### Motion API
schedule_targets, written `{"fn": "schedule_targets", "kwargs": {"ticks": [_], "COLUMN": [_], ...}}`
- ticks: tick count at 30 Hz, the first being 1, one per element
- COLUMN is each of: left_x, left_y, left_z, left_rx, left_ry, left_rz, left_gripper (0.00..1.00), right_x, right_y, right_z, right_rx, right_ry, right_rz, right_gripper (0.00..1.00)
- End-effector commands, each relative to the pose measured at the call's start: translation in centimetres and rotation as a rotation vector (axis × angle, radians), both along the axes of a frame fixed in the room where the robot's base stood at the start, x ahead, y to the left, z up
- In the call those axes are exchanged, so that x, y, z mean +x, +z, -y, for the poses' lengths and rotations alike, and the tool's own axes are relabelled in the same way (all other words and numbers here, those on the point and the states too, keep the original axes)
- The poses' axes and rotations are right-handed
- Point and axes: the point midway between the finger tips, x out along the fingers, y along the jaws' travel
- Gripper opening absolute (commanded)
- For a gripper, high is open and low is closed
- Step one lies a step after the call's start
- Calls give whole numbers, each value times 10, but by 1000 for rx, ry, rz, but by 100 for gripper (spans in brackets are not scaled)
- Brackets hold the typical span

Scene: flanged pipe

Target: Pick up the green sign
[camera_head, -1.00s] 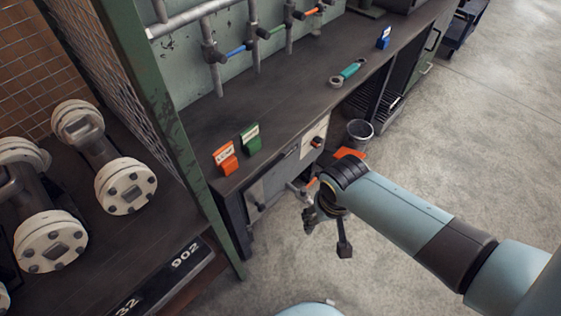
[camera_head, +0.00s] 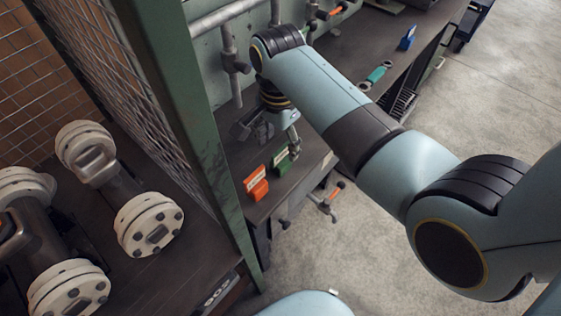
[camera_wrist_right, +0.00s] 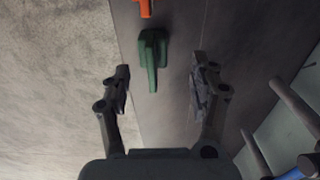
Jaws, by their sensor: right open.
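The green sign (camera_head: 281,161) stands on the dark workbench close to its front edge, just beside the orange sign. My right gripper (camera_head: 270,137) is over the bench, close to the green sign. In the right wrist view the green sign (camera_wrist_right: 152,60) shows between the lines of the two spread fingers of my right gripper (camera_wrist_right: 160,72), nearer the left finger. The fingers are open and empty, and I see no contact with the sign. My left gripper is out of view.
The orange sign (camera_head: 257,184) stands right beside the green one. Pipes (camera_head: 229,60) run along the back wall. A green post (camera_head: 190,110) rises left of the bench.

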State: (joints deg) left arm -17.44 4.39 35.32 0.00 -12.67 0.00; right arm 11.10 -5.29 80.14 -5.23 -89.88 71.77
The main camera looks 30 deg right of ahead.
Motion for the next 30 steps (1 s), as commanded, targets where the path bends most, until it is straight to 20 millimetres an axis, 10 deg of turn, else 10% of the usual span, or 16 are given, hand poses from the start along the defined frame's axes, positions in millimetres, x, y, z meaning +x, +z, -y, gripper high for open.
{"fn": "schedule_targets", "kwargs": {"ticks": [10, 19, 30], "left_x": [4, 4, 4], "left_y": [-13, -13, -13], "left_z": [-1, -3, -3], "left_rx": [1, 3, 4], "left_ry": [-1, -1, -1], "left_rz": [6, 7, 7], "left_gripper": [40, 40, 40], "right_x": [-9, -9, -9], "right_y": [-48, -52, -52], "right_z": [-1, -1, -1], "right_rx": [0, 0, 0], "right_ry": [1, 1, 1], "right_rz": [-1, 1, 0], "right_gripper": [62, 62, 14]}}
